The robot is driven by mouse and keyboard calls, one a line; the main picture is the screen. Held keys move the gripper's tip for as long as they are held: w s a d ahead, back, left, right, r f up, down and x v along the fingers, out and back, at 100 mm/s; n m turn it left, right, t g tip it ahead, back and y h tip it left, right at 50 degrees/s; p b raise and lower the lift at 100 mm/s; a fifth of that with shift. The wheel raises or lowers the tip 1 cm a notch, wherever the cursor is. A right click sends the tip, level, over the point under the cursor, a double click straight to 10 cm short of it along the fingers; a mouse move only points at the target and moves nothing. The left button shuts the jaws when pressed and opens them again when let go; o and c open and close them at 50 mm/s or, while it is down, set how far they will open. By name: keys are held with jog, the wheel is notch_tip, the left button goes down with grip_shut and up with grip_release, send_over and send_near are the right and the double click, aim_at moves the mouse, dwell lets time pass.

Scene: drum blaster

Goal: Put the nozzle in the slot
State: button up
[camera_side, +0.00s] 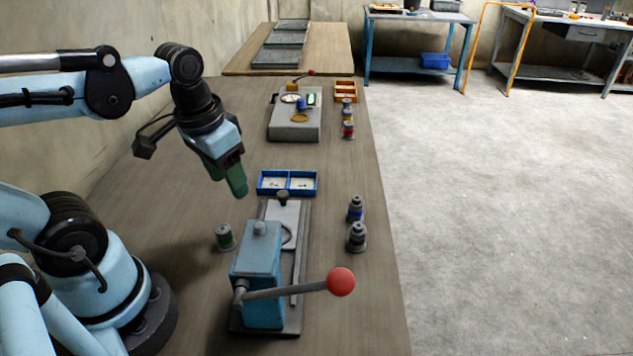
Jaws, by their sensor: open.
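My gripper (228,180), with green fingers, is open and hangs above the table, up and left of the blue two-part tray. Nothing shows between its fingers. Several small grey nozzle-like pieces stand upright: a green-banded one (225,238) left of the blue press, a blue-banded one (355,208) and a dark one (357,238) to its right. I cannot tell which one the task names. The blue press (259,270) stands on a grey base with a rail, and a round opening (287,236) shows behind it, partly hidden by the press. I cannot tell whether this is the slot.
The press lever ends in a red ball (341,282) sticking out right. The blue tray (287,182) lies behind the rail. Farther back are a grey block (296,122), an orange tray (345,92) and more banded pieces (348,130). The table (185,225) is clear below my gripper.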

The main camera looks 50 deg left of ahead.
jog(key=shift+o, duration=0.2)
jog(key=w+t, duration=0.1)
jog(key=w+d+t, duration=0.1)
jog(key=w+t, duration=0.1)
jog(key=w+d+t, duration=0.1)
jog(key=w, duration=0.1)
jog(key=shift+d+r+m, duration=0.2)
jog(key=shift+r+m, duration=0.05)
jog(key=shift+m, duration=0.15)
jog(key=shift+o, duration=0.2)
jog(key=shift+w+d+r+t, duration=0.25)
jog(key=shift+w+t, duration=0.15)
jog(key=shift+t, duration=0.2)
jog(key=g, duration=0.6)
send_near(222, 230)
jog(key=shift+w+a+f, duration=0.1)
jog(key=shift+w+f, duration=0.05)
jog(key=shift+f, duration=2.1)
jog(key=shift+f, duration=0.1)
